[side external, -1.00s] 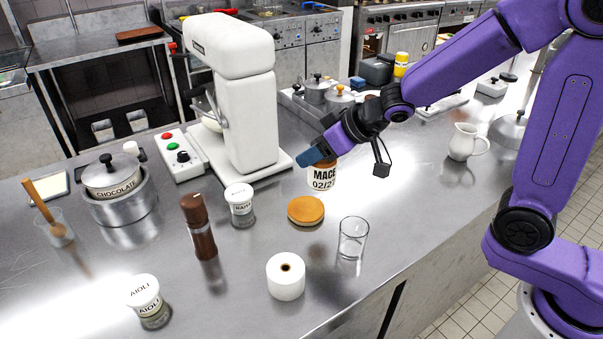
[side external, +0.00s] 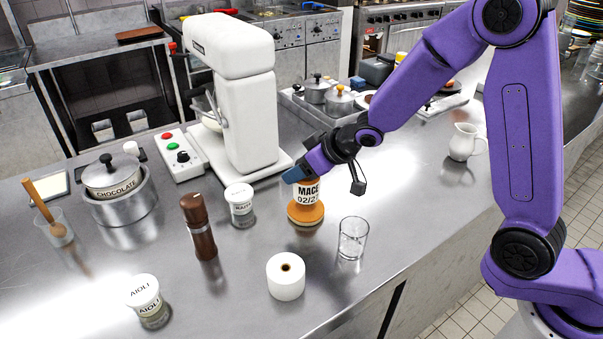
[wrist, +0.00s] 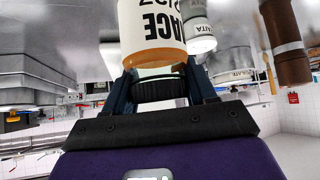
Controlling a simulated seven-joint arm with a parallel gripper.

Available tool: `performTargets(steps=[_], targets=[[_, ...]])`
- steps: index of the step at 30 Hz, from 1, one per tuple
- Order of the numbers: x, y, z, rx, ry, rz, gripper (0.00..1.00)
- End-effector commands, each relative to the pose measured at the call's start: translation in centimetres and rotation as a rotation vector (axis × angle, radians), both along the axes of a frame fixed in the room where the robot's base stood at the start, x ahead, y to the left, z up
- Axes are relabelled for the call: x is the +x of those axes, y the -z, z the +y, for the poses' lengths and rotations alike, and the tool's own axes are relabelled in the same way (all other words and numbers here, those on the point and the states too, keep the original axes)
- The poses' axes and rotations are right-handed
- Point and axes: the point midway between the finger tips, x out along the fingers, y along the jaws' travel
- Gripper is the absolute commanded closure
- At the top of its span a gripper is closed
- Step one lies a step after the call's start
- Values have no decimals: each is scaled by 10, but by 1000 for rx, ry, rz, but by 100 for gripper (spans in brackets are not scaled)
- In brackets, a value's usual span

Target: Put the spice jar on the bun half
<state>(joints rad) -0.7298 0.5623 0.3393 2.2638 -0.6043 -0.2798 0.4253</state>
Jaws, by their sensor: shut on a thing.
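The spice jar (side external: 307,193), with a white label reading MACE, is in my gripper (side external: 298,173). It looks upright, directly over the bun half (side external: 305,213), a round golden-brown disc on the steel counter. The jar's lower edge overlaps the bun's top in the side view; I cannot tell whether they touch. In the wrist view the jar (wrist: 152,30) shows its label and an orange-brown band, with its dark ribbed lid between the two fingers. The bun half does not show in the wrist view.
An empty glass (side external: 352,238) and a white paper roll (side external: 286,277) stand in front of the bun. A white-lidded jar (side external: 240,204) and a brown pepper mill (side external: 199,226) are to its left. The white stand mixer (side external: 250,120) rises behind.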

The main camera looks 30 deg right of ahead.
Motion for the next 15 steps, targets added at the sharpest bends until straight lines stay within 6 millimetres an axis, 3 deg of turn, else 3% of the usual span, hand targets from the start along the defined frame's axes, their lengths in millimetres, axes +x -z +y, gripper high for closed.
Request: performTargets(steps=[6, 15], targets=[[0, 15, 0, 0, -1, -1, 84], [0, 16, 0, 0, -1, -2, 84]])
